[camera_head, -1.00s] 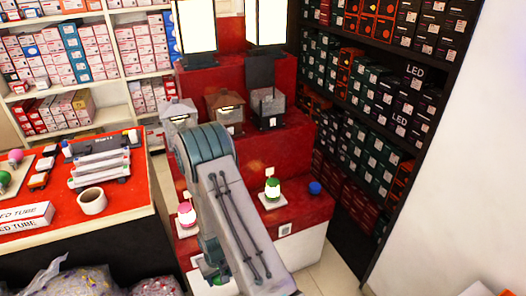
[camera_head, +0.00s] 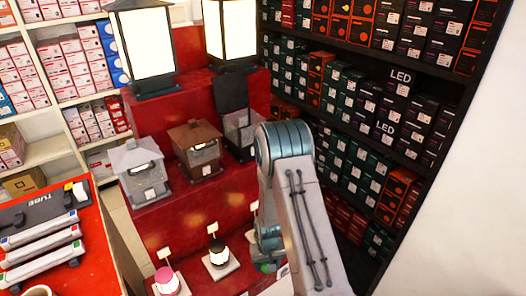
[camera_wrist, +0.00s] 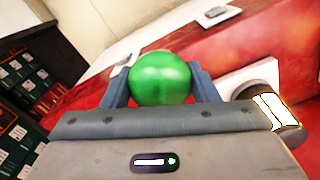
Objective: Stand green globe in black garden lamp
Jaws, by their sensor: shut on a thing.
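The green globe (camera_wrist: 160,78) is held between the two fingers of my gripper (camera_wrist: 158,85) in the wrist view. A little green also shows at the lower end of my arm (camera_head: 266,267) in the head view. The black garden lamp (camera_head: 238,130) stands on the red stepped display, to the right of a brown and a grey lamp, with a dark panel raised above it. My gripper is below and in front of it, clear of it. My arm partly covers the display to its right.
The grey lamp (camera_head: 142,168) and brown lamp (camera_head: 196,148) stand close beside the black one. Two large lit lanterns (camera_head: 143,42) stand above. Box shelves (camera_head: 375,110) line the right.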

